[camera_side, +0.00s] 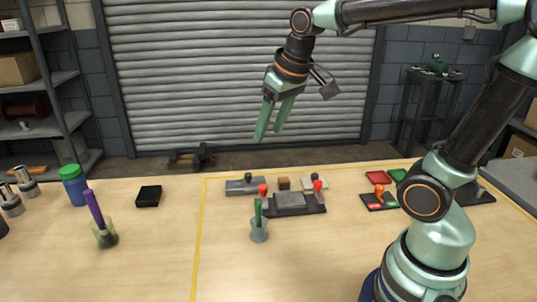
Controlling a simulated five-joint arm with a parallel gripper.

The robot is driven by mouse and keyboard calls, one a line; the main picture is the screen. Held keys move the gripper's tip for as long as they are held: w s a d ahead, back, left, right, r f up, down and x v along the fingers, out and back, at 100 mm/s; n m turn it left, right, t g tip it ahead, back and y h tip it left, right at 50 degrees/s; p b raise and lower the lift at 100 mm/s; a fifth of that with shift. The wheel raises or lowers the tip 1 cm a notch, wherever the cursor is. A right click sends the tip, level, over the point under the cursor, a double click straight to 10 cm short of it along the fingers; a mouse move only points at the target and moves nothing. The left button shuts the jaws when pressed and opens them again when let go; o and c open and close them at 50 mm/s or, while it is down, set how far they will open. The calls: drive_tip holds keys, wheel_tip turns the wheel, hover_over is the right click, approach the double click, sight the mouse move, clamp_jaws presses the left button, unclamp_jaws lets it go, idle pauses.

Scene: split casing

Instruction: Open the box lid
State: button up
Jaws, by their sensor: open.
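A grey block-like box (290,200) sits on a dark base (312,209) near the middle of the table. Its top looks flat and level, but it is too small to tell the lid from the body. Two red knobs, a left one (262,190) and a right one (317,185), stand at the base's ends. My gripper (270,133) is open and empty, its green fingers pointing down. In the picture it is above and slightly left of the box, well clear of it.
A cup (258,232) with a green-handled tool stands in front of the box. A grey plate (245,186) and a small brown block (284,183) lie behind. The front middle table is clear.

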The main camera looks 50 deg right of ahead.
drive_tip(key=w+d+f+m+g, duration=0.25)
drive_tip(key=w+d, duration=0.25)
drive_tip(key=w, duration=0.5)
drive_tip(key=g, duration=0.2)
approach(248, 174)
wheel_tip(248, 174, down, 9)
drive_tip(key=shift+s+d+r, duration=0.1)
drive_tip(key=shift+s+d, duration=0.05)
clamp_jaws()
idle(1.0)
